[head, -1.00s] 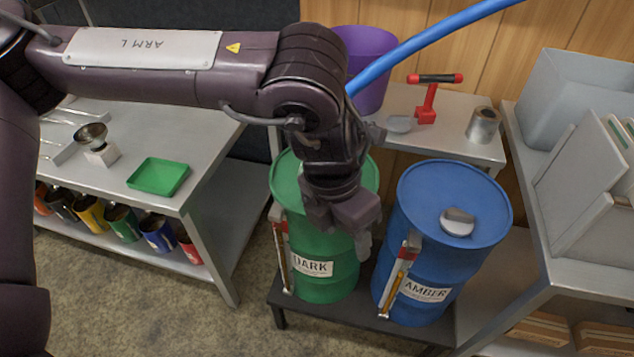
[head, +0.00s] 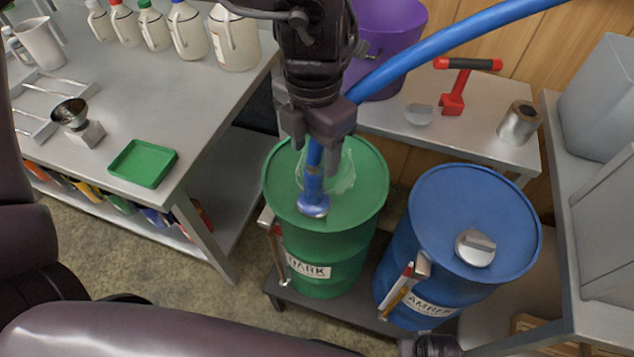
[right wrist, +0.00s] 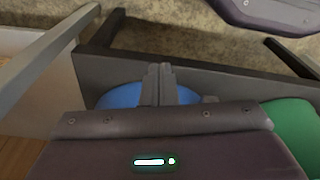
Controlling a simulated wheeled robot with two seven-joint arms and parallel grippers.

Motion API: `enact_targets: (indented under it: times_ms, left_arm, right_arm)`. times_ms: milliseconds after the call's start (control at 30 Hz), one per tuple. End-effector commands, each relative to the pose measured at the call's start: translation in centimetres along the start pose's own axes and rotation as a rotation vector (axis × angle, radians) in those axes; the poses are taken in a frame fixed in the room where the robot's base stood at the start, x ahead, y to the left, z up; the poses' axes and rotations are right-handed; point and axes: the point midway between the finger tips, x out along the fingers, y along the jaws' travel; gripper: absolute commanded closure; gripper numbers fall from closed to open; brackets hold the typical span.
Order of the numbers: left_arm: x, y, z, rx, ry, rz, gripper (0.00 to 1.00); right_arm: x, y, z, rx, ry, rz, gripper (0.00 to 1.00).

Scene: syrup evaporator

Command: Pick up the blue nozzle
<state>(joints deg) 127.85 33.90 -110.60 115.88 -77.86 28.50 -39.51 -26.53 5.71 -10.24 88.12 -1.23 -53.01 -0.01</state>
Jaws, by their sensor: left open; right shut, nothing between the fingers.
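The blue nozzle (head: 313,190) stands in the top of the green DARK drum (head: 365,180), its wide end at the lid. The blue hose (head: 460,38) runs up to the right behind my left gripper. My left gripper (head: 316,145) is open, pointing down over the nozzle's upper part; I cannot tell whether its fingers touch it. A pale, translucent patch beside the nozzle is unclear. My right gripper (right wrist: 158,84) is shut and empty, in front of the blue drum in the right wrist view; a dark part of it may show at the head view's bottom edge.
The blue AMBER drum (head: 473,205) with a silver cap (head: 475,248) stands right of the green drum. Left is a steel table with a green tray (head: 143,163). Behind are a purple bucket (head: 395,40), a red-handled tool (head: 455,95) and a metal can (head: 519,123).

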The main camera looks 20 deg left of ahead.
Motion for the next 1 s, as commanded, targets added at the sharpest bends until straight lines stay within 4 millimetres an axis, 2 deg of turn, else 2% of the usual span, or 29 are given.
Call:
enact_targets:
  times_ms: [400, 700, 1000]
  left_arm:
    - [5.6, -0.1, -0.3, 0.001, 0.002, 0.001, 0.45]
    - [6.1, -0.2, -0.3, 0.0, 0.0, 0.0, 0.45]
    - [6.1, -0.1, -0.3, 0.0, 0.0, 0.0, 0.84]
  right_arm:
    - [-1.9, -0.4, -0.9, -0.009, -0.007, -0.007, 1.0]
    - [-2.2, -0.5, -1.1, -0.011, -0.005, -0.008, 1.0]
    - [-2.2, -0.5, -1.1, -0.011, -0.006, -0.008, 1.0]
